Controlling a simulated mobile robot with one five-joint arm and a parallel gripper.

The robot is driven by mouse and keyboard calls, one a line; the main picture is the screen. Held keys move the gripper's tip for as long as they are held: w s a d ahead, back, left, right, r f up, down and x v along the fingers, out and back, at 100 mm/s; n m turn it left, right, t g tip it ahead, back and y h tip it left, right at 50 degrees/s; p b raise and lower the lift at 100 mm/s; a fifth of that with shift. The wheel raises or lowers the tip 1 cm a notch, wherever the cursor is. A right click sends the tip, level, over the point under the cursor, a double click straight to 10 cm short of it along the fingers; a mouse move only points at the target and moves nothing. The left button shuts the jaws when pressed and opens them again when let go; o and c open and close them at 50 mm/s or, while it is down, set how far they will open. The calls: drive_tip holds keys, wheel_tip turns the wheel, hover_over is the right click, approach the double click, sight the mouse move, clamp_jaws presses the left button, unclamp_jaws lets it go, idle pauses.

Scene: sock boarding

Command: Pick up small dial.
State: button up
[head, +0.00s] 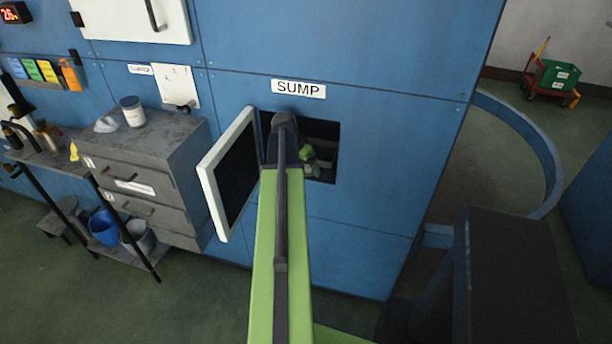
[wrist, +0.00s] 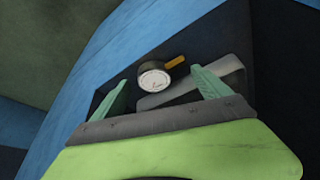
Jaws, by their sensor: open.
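The small dial (wrist: 155,80) shows in the wrist view as a round white face in a dark case with an orange-brown stem. It lies inside the dark sump recess, beyond my fingertips and roughly between them. My gripper (wrist: 160,92) is open and empty, with its two pale green fingers apart. In the head view my gripper (head: 310,160) is at the open sump recess (head: 326,140), partly hidden behind my arm. The dial cannot be made out in the head view.
A grey curved bracket-like piece (wrist: 195,88) lies beside the dial, close to the right finger. The white-framed sump door (head: 213,185) stands open to the left of the recess. Blue wall panel surrounds the opening. A grey drawer cabinet (head: 150,160) stands further left.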

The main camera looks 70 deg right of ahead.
drive_tip(key=shift+d+f, duration=0.1)
drive_tip(key=shift+f, duration=0.25)
drive_tip(key=c, duration=1.9)
drive_tip(key=shift+r, duration=0.1)
